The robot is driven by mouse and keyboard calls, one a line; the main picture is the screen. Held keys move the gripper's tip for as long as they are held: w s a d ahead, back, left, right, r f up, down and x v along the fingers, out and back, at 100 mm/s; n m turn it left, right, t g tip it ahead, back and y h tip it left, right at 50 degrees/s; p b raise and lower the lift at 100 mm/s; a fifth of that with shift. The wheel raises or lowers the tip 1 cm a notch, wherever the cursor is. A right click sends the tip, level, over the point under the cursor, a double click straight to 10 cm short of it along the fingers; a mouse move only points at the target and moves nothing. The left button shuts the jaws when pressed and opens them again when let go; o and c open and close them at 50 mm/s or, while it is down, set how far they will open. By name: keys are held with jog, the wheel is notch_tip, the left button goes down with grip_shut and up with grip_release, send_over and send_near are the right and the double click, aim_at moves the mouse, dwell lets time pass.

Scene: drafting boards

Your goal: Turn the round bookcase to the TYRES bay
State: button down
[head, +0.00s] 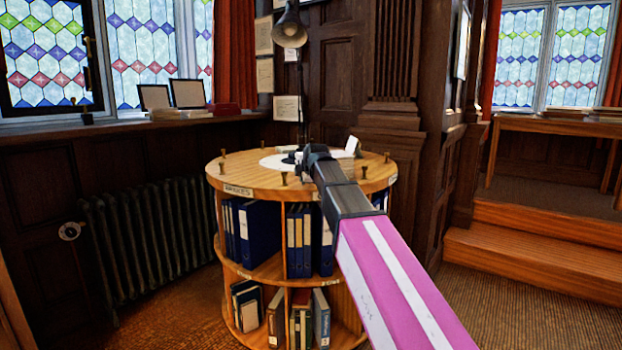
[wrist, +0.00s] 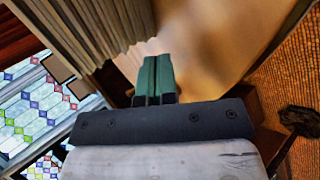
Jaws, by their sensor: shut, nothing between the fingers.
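The round bookcase (head: 222,172) is a two-tier light-wood drum, upright in the middle of the head view. Small brass pegs (head: 284,179) stand around its top edge. A label reading BRAKES (head: 238,190) is on the front left of its rim; other labels are too small to read, and I cannot make out TYRES. Dark blue binders (head: 260,235) fill the upper bays; mixed books are below. My gripper (head: 313,152) is over the top, seen from behind my arm, its fingertips hidden there. In the wrist view its green fingers (wrist: 155,75) are together and empty; contact with a peg cannot be told.
A lamp (head: 290,28) rises behind the bookcase. A radiator (head: 150,240) lines the wall at left, under a sill with frames. Dark panelling (head: 400,125) is close behind at right. Wooden steps (head: 530,255) rise at right. Carpet (head: 480,310) is clear at front right.

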aim_at(290, 186)
jog(key=shift+a, duration=1.45)
jog(key=shift+a+m+h, duration=0.3)
jog(key=shift+a+m, duration=0.1)
jog(key=shift+a, duration=0.9)
jog(key=shift+d, duration=0.1)
jog(key=shift+d+r, duration=0.5)
jog(key=shift+d, duration=0.05)
notch_tip(290, 186, up, 8)
